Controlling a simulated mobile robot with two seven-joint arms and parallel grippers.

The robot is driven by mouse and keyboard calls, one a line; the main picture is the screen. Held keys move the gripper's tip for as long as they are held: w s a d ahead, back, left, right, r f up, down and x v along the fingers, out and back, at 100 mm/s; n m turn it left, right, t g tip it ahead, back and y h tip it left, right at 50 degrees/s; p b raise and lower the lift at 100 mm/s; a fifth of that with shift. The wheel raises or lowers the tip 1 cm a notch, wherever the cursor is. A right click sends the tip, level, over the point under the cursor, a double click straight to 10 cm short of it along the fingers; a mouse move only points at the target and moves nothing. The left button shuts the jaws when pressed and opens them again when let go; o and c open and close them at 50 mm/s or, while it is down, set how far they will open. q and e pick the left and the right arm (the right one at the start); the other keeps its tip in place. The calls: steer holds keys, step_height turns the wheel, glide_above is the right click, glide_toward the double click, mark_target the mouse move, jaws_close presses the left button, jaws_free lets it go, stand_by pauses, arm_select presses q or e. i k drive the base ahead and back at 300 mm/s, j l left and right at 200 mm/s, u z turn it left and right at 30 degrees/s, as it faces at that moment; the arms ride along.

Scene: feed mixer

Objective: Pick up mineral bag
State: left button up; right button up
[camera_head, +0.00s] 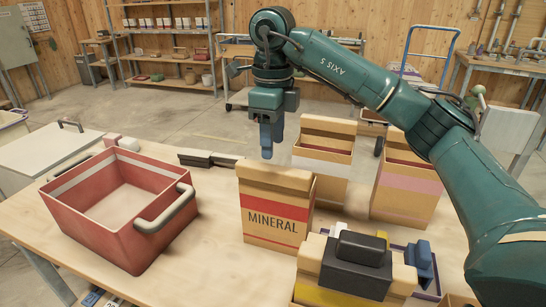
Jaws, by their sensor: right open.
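The mineral bag (275,232) stands upright near the middle of the wooden table. It is tan with a red band and the word MINERAL on its front. My right gripper (271,151) points down just above the bag's top edge, open and with nothing in its jaws. Its blue fingers appear close to the top of the bag, but I cannot tell whether they touch it. My left gripper is not in view.
An empty-looking red bin (101,228) with a pale handle stands at left on the table (208,275). Two open bags, one white-banded (318,178) and one pink-banded (404,192), stand behind. A dark block (354,272) and other items crowd the front right.

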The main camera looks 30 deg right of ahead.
mark_target(278, 202)
steer(key=k, duration=1)
